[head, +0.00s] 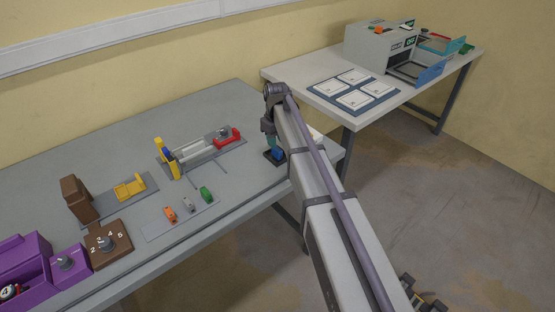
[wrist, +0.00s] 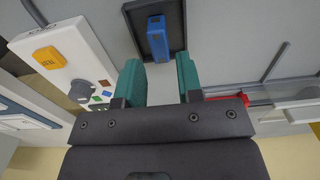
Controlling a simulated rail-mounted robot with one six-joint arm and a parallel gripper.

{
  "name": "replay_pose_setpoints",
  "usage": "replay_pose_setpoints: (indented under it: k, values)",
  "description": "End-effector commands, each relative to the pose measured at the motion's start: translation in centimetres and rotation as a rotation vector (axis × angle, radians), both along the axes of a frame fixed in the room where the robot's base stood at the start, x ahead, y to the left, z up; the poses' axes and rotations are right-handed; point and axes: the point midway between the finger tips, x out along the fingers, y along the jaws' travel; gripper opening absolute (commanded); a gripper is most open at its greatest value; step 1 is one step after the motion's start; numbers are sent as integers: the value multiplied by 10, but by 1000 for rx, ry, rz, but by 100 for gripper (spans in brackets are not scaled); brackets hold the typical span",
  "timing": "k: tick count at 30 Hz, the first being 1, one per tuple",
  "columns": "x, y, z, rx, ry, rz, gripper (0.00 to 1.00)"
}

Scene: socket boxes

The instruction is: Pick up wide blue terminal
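The wide blue terminal (wrist: 157,38) is a blue block on a small dark tray (wrist: 175,12) in the wrist view, ahead of the fingers. In the head view the blue terminal (head: 278,154) shows at the table's right end, partly hidden by my arm, on the dark tray (head: 268,158). My gripper (wrist: 159,80) has two teal fingers set apart with nothing between them. The terminal lies in line with the gap, beyond the fingertips. In the head view my gripper (head: 267,132) is above the tray, pointing down.
A white panel (wrist: 72,75) with an orange block and a grey knob lies beside the tray. A rail fixture with a red end (head: 228,136) stands to the left. Orange, grey and green small parts (head: 188,204) sit on a strip nearer the front.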

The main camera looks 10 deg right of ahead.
Motion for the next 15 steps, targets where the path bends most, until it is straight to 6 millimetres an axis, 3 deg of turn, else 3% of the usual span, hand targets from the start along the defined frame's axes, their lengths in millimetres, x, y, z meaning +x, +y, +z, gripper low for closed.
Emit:
replay_pose_setpoints:
  k: [9, 15]
  values:
    - [0, 0, -52, 0, 0, -1, 34]
    - [0, 0, -49, 0, 0, -1, 34]
